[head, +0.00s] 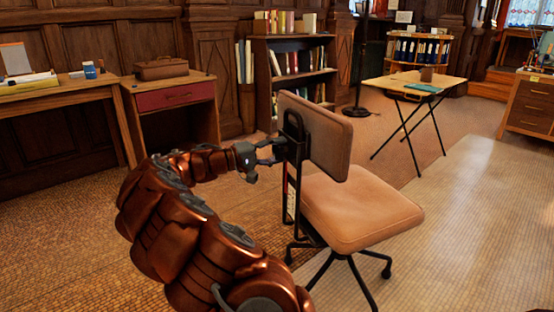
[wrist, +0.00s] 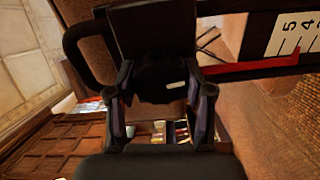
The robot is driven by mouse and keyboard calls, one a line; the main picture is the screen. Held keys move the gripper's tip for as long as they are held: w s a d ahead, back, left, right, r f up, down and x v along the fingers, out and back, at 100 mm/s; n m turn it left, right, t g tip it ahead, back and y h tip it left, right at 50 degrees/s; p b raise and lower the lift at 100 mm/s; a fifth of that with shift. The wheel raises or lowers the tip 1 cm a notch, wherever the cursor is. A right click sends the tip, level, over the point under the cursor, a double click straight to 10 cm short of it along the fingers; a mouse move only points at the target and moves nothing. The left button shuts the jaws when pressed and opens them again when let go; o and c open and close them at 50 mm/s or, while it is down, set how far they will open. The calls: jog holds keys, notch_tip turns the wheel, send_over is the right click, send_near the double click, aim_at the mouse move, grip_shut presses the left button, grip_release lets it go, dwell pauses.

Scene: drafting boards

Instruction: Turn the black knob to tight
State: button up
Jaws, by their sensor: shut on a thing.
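The tan office chair (head: 358,212) stands in the middle of the head view, with a black bracket (head: 292,130) behind its backrest (head: 322,132). My gripper (head: 268,152) reaches this bracket from the left. In the wrist view the black knob (wrist: 155,84) has a short white mark on its face. My gripper's two fingers (wrist: 160,100) are on either side of the knob, shut on it. The knob is too small and dark to make out in the head view. No tight label is readable.
In the wrist view a white scale (wrist: 296,34) with 5 and 4 and a red strip (wrist: 250,69) lie right of the knob. A desk with a red drawer (head: 176,96), bookcase (head: 300,65) and folding table (head: 420,82) stand behind. Floor right of the chair is clear.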

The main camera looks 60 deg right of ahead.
jog(key=shift+m+b, duration=0.6)
jog(key=shift+m, duration=0.2)
jog(key=shift+r, duration=0.1)
jog(key=o, duration=1.2)
jog(key=shift+c, duration=0.2)
jog(key=shift+a, duration=0.1)
jog(key=v, duration=1.2)
